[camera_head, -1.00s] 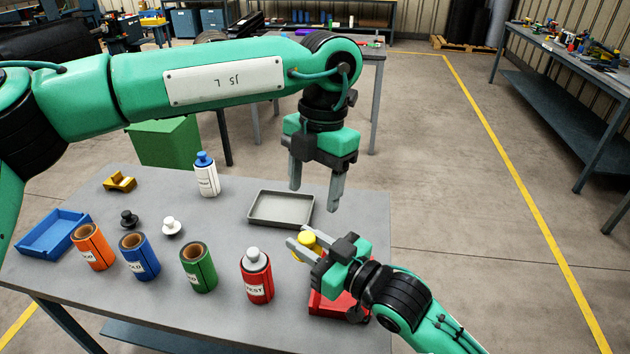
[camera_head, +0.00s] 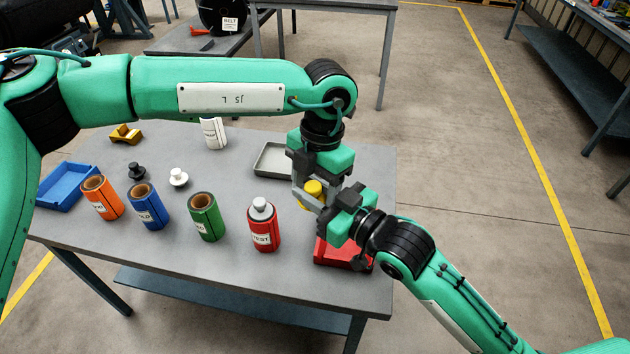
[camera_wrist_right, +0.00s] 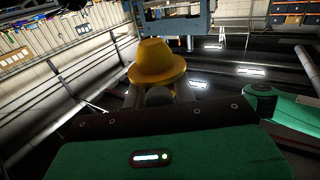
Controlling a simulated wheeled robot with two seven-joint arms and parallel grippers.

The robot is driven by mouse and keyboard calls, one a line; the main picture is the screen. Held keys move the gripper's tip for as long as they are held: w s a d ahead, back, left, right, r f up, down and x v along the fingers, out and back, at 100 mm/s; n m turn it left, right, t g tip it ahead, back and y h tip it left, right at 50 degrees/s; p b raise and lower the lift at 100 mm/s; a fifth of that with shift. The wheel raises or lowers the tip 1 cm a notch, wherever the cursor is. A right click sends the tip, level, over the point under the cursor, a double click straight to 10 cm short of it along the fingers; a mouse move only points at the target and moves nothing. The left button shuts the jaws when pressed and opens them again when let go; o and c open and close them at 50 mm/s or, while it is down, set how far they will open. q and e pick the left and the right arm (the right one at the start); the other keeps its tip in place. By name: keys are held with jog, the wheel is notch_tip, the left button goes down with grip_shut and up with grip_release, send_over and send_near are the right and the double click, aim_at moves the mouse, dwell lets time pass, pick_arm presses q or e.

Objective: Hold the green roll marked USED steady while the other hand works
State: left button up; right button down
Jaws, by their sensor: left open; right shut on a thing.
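The green roll (camera_head: 206,218) stands upright on the table, open at the top with a brown inner core. Its label is partly turned away and I cannot read it. No gripper touches it. My right gripper (camera_head: 312,202) is shut on a yellow knob-like piece (camera_head: 313,187), held above the table right of the red roll. The yellow piece also shows in the right wrist view (camera_wrist_right: 156,62). My left gripper (camera_head: 314,190) is open, pointing down around or just beside the yellow piece; the overlap hides whether it touches.
Black (camera_head: 137,172) and white (camera_head: 178,178) knobs lie behind. A blue tray (camera_head: 66,187), grey tray (camera_head: 270,159) and red tray (camera_head: 338,255) sit around.

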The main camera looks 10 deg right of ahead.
pick_arm(q)
jog(key=c, duration=0.7)
jog(key=shift+c, duration=0.2)
pick_arm(e)
jog(key=c, duration=1.1)
grip_release()
jog(key=shift+o, duration=0.2)
